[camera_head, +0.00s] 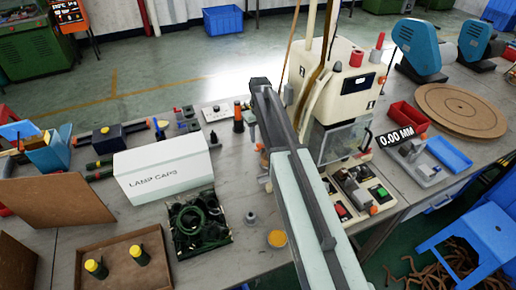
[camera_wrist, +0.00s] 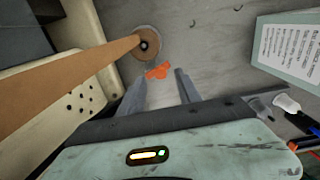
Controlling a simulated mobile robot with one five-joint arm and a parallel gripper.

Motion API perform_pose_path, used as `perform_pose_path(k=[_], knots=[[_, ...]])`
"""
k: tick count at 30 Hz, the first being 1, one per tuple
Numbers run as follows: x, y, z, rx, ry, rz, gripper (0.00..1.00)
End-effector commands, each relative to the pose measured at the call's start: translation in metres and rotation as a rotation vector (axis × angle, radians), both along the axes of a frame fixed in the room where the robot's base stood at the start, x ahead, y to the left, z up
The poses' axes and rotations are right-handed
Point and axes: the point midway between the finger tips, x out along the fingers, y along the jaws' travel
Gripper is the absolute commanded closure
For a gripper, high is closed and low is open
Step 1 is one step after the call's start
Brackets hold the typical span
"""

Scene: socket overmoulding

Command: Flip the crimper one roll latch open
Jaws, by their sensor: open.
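The cream crimping machine (camera_head: 352,98) stands on the bench behind and right of my arm in the head view. Its side fills the left of the wrist view (camera_wrist: 80,98). A brown band (camera_wrist: 75,82) runs to a round brown roll (camera_wrist: 147,43) with a dark centre. A small orange piece (camera_wrist: 158,71) sits just below the roll; it may be the roll latch, but I cannot tell for certain. My gripper (camera_wrist: 160,82) is open and empty, its fingertips either side of and just below the orange piece in the picture.
A white lamp caps box (camera_head: 165,170), a black tray of dark rings (camera_head: 200,250) and a brown tray (camera_head: 115,262) stand left of my arm. A control box with buttons (camera_head: 362,190) is before the machine. A printed sheet (camera_wrist: 288,50) shows at the wrist view's right.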

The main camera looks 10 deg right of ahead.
Motion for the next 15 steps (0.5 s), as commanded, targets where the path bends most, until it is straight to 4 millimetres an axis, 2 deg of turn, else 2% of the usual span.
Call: perform_pose_path(k=[1,6,9,15], knots=[[0.0,0.0,-0.019,0.0,0.0,0.0,0.59],[0.0,0.001,-0.045,0.0,0.0,0.0,0.59],[0.0,0.001,-0.05,0.0,0.0,0.0,0.59],[0.0,0.001,-0.047,0.0,0.0,0.001,0.59]])
